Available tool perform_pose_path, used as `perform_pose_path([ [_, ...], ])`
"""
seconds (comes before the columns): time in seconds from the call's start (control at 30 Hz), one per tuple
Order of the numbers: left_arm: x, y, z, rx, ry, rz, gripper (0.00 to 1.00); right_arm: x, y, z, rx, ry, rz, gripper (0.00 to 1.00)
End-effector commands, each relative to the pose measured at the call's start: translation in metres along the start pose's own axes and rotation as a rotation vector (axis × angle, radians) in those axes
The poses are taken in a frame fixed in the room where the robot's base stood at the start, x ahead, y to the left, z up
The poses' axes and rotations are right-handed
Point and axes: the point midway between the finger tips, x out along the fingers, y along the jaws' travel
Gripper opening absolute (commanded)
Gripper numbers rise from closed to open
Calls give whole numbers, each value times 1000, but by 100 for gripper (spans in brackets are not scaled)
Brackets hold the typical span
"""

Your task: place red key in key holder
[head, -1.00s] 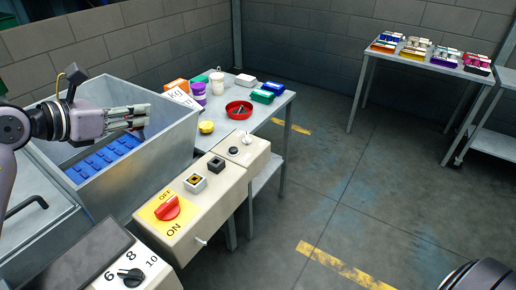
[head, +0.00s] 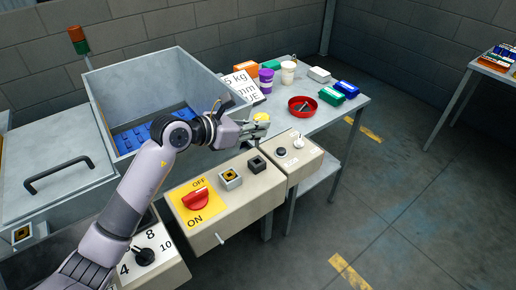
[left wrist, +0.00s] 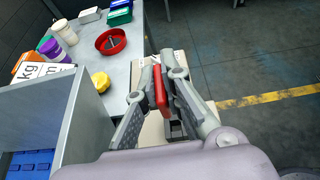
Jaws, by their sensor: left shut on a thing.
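My left gripper (head: 262,128) is above the right part of the beige control box (head: 268,192). It is shut on the red key (left wrist: 160,88), a flat red piece upright between the fingers in the left wrist view. The left gripper also shows there (left wrist: 158,90). A black square fitting (head: 257,164) and a grey fitting with a yellow-and-black top (head: 231,180) are on the box. Which fitting is the key holder, I cannot tell. Below the key in the wrist view, a dark fitting is partly hidden by the fingers. My right gripper is out of view.
A red rotary switch (head: 196,199) and a smaller box (head: 306,160) with a black button and light knob are close by. A metal bin (head: 205,78) is behind my arm. The table (head: 335,118) holds a red bowl (head: 302,106), cups and boxes. Floor at right is clear.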

Motion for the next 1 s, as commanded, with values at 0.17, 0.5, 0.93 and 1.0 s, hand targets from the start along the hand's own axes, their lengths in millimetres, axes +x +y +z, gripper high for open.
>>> perform_pose_path([
  [0.17,12,0,-30,-2,0,0,0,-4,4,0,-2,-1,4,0],
  [0.5,28,0,-67,-3,0,-1,0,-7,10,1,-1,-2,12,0],
  [0.93,33,1,-78,2,-1,1,0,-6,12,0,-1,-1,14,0],
  [1.0,34,1,-81,2,-1,1,0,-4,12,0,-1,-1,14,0],
])
